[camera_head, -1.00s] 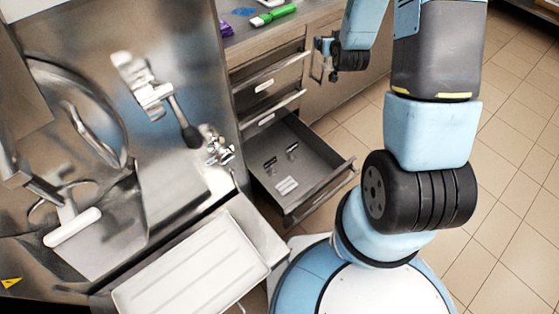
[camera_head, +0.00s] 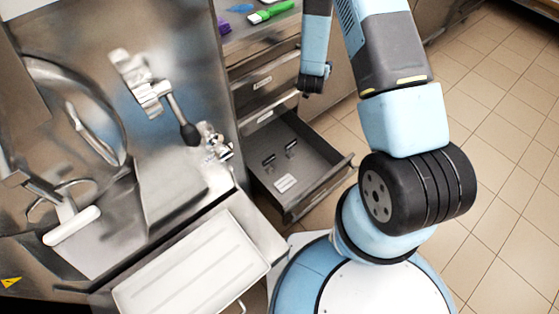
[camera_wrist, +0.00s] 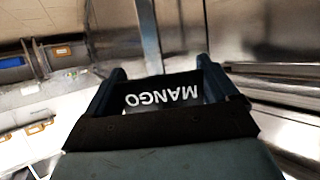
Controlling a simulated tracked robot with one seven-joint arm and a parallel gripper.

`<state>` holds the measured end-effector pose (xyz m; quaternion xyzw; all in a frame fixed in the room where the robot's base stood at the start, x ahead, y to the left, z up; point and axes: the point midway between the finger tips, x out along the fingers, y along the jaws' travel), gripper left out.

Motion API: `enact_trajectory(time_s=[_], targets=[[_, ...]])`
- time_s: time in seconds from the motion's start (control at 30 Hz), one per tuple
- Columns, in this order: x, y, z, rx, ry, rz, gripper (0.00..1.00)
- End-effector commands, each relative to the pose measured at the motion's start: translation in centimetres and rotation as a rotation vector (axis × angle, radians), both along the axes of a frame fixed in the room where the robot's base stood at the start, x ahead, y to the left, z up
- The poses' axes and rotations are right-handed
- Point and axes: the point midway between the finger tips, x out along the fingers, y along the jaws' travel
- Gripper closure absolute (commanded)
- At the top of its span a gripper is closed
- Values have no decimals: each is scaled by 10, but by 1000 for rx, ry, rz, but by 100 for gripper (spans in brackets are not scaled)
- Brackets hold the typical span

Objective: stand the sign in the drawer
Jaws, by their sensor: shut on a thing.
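The sign (camera_wrist: 160,97) is a small black plate with white lettering MANGO, upside down in the wrist view. My gripper (camera_wrist: 162,72) is shut on it, with a finger at each side. In the head view the sign and my fingers cannot be made out; the dark end of my arm (camera_head: 312,84) is above and behind the drawer, near its right rear. The lowest drawer (camera_head: 322,192) is pulled out, right of the steel machine. Two small dark pieces (camera_head: 268,161) and a white label-like piece (camera_head: 285,183) lie inside; much of its floor is bare.
Two shut drawers (camera_head: 262,84) sit above the open one. The counter (camera_head: 262,36) bears a green-handled tool (camera_head: 270,12). The steel machine (camera_head: 160,180) stands left, with a white tray (camera_head: 190,268) in front. Tiled floor (camera_head: 510,110) is clear on the right.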

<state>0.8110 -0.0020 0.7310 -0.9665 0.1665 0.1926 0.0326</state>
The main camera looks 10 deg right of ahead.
Motion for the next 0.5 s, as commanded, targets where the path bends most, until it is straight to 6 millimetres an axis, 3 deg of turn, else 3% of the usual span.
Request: enact_trajectory(time_s=[0.23,0.5], targets=[[4,3,-70,-2,3,-132,62],[-8,5,-149,-2,3,-281,62]])
